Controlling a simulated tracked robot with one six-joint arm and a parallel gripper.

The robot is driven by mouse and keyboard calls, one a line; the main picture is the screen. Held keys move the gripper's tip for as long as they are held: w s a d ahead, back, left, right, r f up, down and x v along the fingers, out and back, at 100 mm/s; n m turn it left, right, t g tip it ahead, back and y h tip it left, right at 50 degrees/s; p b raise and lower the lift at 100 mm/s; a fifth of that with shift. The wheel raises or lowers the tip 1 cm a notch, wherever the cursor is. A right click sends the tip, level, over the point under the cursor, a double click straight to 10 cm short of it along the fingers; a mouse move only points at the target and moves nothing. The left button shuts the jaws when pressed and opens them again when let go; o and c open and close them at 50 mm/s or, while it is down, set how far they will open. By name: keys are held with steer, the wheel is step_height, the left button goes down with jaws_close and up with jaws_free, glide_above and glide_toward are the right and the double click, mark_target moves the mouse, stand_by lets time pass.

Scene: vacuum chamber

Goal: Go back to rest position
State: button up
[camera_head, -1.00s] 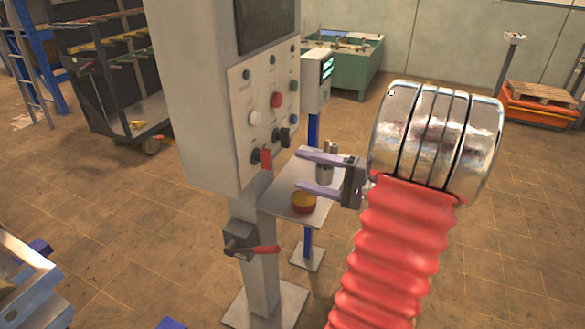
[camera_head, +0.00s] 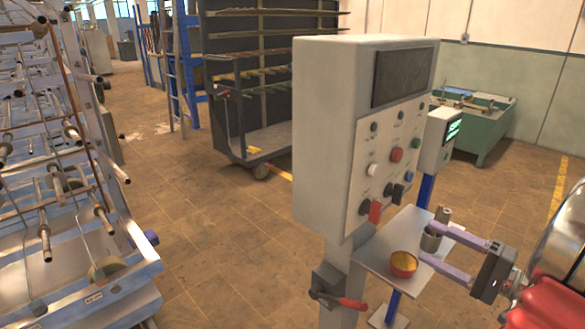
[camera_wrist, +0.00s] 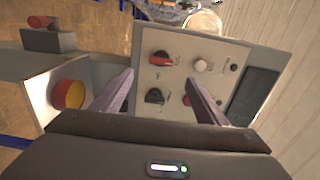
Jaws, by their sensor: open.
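My gripper (camera_head: 437,250) is at the lower right of the head view, in front of the grey control cabinet's right side. Its two purple fingers are apart with nothing between them. In the wrist view, the open fingers (camera_wrist: 160,92) point toward the cabinet's button panel (camera_wrist: 195,68). The control cabinet (camera_head: 325,130) stands on a post, with a dark screen and several knobs and buttons. My red bellows arm and shiny metal wrist show at the right edge of the head view.
A red-handled lever (camera_head: 345,302) juts from the post. A rack of pipes (camera_head: 60,190) stands left. Open floor lies between.

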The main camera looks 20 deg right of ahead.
steer(key=w+a+f+n+g+y, duration=0.15)
steer(key=a+g, duration=0.25)
steer(key=a, duration=0.5)
steer(key=w+a+n+g, duration=0.1)
steer(key=a+n+g, duration=0.25)
steer(key=a, duration=0.55)
steer(key=w+a+f+n+g+y, duration=0.15)
steer(key=a+g, duration=0.25)
steer(key=a, duration=0.4)
steer(key=s+a+r+n+h, duration=0.2)
steer(key=s+a+n+h, duration=0.3)
steer(key=a+n+h, duration=0.2)
steer(key=a+h, duration=0.2)
steer(key=a, duration=0.1)
steer(key=shift+s+a+r, duration=0.35)
steer(key=shift+s+a, duration=0.05)
